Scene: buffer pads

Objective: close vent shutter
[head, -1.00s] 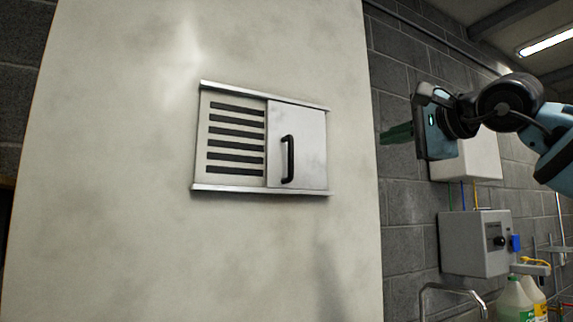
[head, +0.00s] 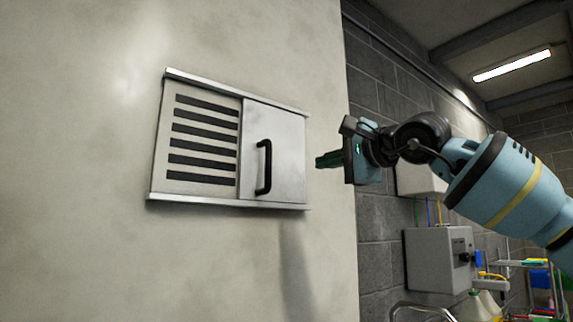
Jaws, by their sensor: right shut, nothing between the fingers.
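The vent shutter (head: 287,150) is a pale sliding panel with a black vertical bar handle (head: 264,167). It sits at the right end of its frame, between a top rail (head: 235,93) and a bottom rail (head: 225,204). The dark vent slots (head: 203,140) to its left are uncovered. My right gripper (head: 319,161) has green fingers that are shut and empty. It is to the right of the panel's right edge, at about the handle's height, and does not appear to touch it. My left gripper is not in view.
The pale wall panel (head: 80,180) around the vent is bare and clear. Behind my right arm are a grey control box (head: 438,260), a white box (head: 418,180), a metal pipe (head: 425,309) and bottles (head: 485,305) at lower right.

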